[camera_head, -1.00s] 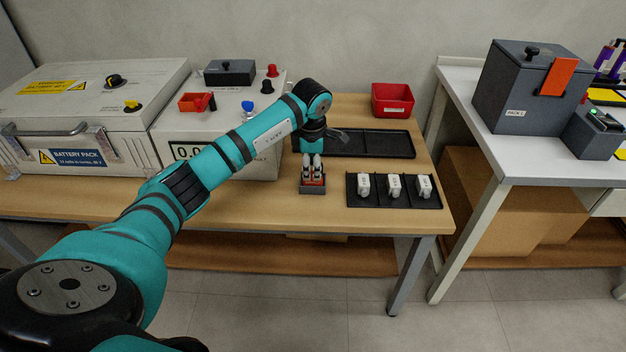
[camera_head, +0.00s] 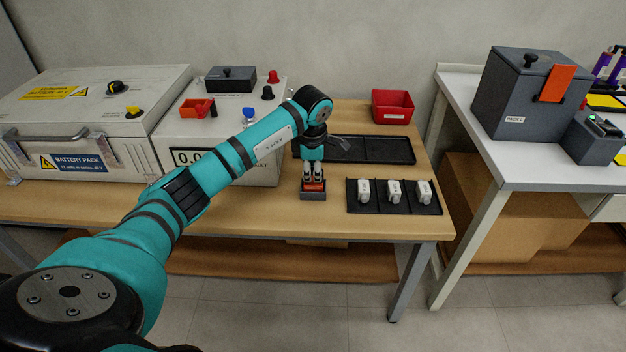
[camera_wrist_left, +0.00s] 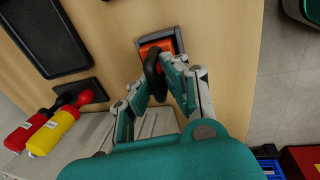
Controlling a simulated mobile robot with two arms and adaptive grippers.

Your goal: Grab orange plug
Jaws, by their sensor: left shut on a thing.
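The orange plug (camera_head: 313,186) sits at a small grey holder (camera_head: 313,196) on the wooden table. It also shows as an orange block (camera_wrist_left: 160,46) inside the grey frame in the left wrist view. My left gripper (camera_head: 313,182) reaches down over the holder and is shut on the plug. In the left wrist view its fingers (camera_wrist_left: 164,82) come together at the plug, with a dark curved part between them. The fingers hide part of the plug. I cannot tell whether the plug has lifted at all. My right gripper is not in view.
A black tray (camera_head: 408,210) with white blocks lies right of the holder. A longer black tray (camera_head: 372,148) and a red bin (camera_head: 393,105) are behind. The battery pack (camera_head: 85,125) stands left. A grey box (camera_head: 515,90) is on the white table at right.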

